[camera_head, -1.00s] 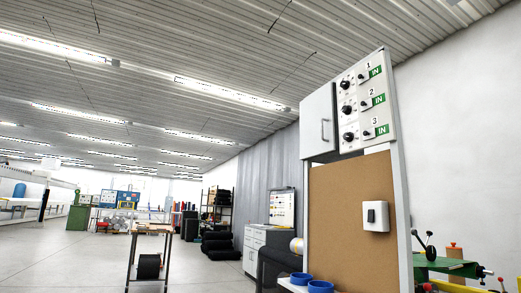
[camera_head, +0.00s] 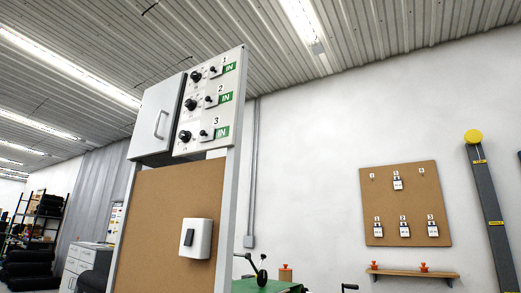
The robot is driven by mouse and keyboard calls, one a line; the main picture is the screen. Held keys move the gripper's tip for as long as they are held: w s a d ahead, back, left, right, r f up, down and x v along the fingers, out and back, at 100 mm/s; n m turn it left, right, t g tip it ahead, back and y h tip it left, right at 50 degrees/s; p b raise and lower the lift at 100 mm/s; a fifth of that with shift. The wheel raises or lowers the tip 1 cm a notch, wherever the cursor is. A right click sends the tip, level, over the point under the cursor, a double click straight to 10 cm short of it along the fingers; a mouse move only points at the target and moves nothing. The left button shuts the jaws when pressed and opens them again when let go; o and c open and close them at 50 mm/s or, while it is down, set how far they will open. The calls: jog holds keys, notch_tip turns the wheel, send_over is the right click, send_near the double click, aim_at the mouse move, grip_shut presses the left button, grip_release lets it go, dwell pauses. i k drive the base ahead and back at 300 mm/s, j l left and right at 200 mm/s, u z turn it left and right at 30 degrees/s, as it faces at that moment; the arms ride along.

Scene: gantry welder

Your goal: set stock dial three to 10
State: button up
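The stock panel (camera_head: 224,117) is a white plate at the top of a tall stand, with rows numbered 1, 2 and 3. Each row has a black round dial, a small black toggle and a green "IN" label. Dial three (camera_head: 185,137) is the black knob in the lowest row. Its scale marks are too small to read. Dial two (camera_head: 191,105) and dial one (camera_head: 196,76) sit above it. My gripper is not in view, and nothing is seen touching the dials.
A grey cabinet door with a handle (camera_head: 160,124) is left of the panel. Below is a brown board (camera_head: 170,220) with a white switch box (camera_head: 196,238). A tag board (camera_head: 405,204) and shelf (camera_head: 412,272) are on the right wall. A green machine (camera_head: 268,286) stands low behind.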

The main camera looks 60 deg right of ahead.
aim_at(185, 136)
jog(key=z, duration=0.95)
